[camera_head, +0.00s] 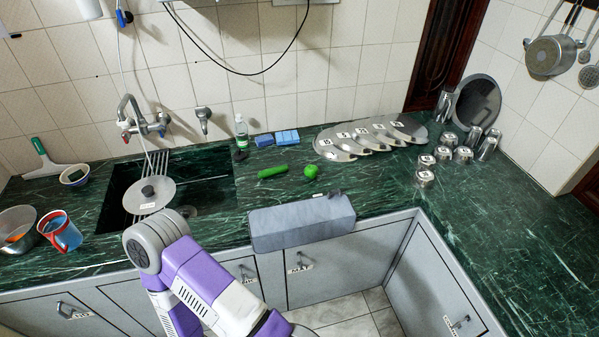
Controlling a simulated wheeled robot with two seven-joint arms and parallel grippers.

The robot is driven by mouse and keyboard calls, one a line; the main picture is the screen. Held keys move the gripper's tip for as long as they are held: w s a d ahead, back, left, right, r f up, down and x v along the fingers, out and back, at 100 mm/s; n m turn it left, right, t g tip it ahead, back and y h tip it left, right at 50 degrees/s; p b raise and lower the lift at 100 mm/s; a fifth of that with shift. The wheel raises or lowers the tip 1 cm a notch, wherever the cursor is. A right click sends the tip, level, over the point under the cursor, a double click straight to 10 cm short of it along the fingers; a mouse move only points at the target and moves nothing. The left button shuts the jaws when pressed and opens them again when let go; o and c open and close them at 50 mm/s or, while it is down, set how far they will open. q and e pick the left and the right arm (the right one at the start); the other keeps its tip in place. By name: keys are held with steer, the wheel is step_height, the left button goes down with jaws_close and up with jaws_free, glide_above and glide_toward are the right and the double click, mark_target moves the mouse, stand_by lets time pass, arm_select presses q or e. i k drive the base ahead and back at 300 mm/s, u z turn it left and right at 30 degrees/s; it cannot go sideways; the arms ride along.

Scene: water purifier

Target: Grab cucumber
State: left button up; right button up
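The cucumber (272,172) is a green, elongated piece lying on the dark green marble counter, right of the sink. A rounder green fruit or vegetable (311,172) sits just to its right, apart from it. Neither of my grippers is in view. Only a purple and white link of one of my arms shows at the bottom, left of centre, with its grey joint in front of the sink. Nothing covers the cucumber.
A grey box-like block (300,222) lies at the counter's front edge, before the cucumber. Behind it stand a bottle (241,131) and blue sponges (287,137). Several metal lids (340,151) lie right. The sink (122,188) is left.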

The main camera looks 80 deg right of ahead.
mark_target(271, 171)
steer(key=z, duration=1.6)
